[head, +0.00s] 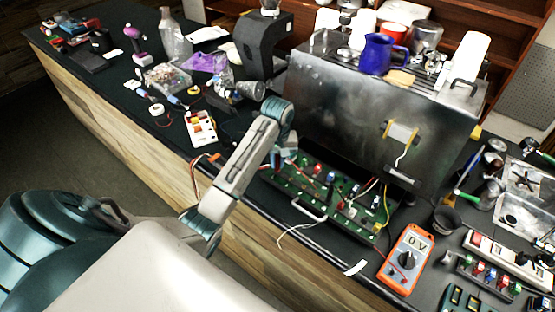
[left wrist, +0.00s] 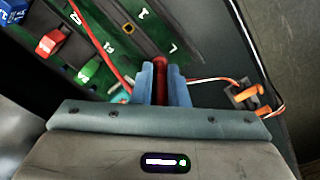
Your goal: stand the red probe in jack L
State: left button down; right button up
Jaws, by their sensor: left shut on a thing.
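My left gripper (left wrist: 160,85) is shut on the red probe (left wrist: 160,68), which shows as a dark red shaft between the blue fingers in the left wrist view. In the head view, my left gripper (head: 282,156) is at the left end of the green circuit board (head: 330,196). The letter L (left wrist: 173,48) is printed on the board (left wrist: 185,30) just beyond the probe. A small gold-rimmed square hole (left wrist: 128,28) lies farther up and left. The probe's lower end and the spot under it are hidden, so I cannot tell whether it is in a jack. My right gripper is not in view.
An orange multimeter (head: 405,259) reading 0 V lies to the right of the board. A steel brewer (head: 350,120) stands behind it. A red lever (left wrist: 50,42) and a red wire (left wrist: 90,38) are left of the fingers. Orange-tipped leads (left wrist: 246,96) lie right.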

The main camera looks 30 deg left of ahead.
pick_arm(q)
jog(key=shift+f, duration=0.2)
dwell(0.6)
jog(key=c, duration=1.3)
grip_release()
jog(key=shift+c, duration=0.2)
